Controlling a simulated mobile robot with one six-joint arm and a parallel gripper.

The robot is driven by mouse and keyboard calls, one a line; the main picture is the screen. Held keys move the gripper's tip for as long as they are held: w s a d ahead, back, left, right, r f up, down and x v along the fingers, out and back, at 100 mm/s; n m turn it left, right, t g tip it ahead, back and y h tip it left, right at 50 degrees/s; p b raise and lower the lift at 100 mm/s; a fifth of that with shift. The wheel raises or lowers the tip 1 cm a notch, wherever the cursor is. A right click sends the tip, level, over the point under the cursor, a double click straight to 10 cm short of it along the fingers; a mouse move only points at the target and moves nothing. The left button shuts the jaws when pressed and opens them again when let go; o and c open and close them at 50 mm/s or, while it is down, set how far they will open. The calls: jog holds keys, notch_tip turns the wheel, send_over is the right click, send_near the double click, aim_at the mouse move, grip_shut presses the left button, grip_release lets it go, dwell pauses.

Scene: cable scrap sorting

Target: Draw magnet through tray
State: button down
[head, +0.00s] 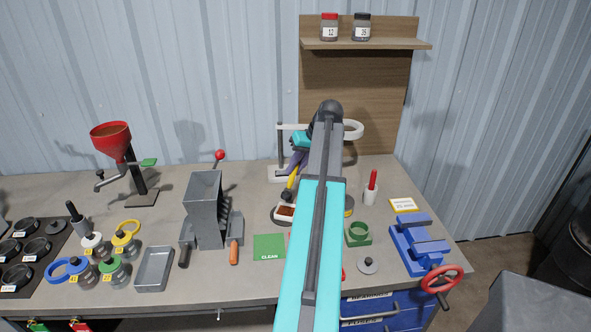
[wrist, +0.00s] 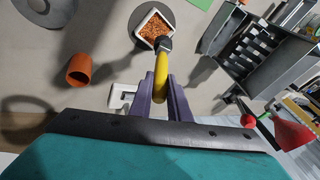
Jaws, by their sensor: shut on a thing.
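My gripper (head: 297,164) has purple fingers shut on the yellow handle of the magnet (head: 291,183). In the wrist view, my gripper (wrist: 161,84) holds the magnet (wrist: 161,67) by its handle, and its dark tip points away from the fingers. The small white square tray (wrist: 138,35) holds brown-orange granules. The magnet's dark tip overlaps the tray's near corner in that view; I cannot tell whether it touches the granules. In the head view, the tray (head: 276,211) lies on the bench just below the magnet.
A grey hopper machine (head: 205,205) stands left of the tray, with a green CLEAN mat (head: 269,247) between. A stand with a white ring (head: 353,129) rises behind my gripper. A green ring holder (head: 358,234) and blue vise (head: 415,245) are on the right.

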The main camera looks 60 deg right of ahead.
jog(key=shift+r, duration=0.1)
jog(key=shift+r+p, duration=0.9)
jog(key=shift+r, duration=0.55)
jog(key=shift+f, duration=0.1)
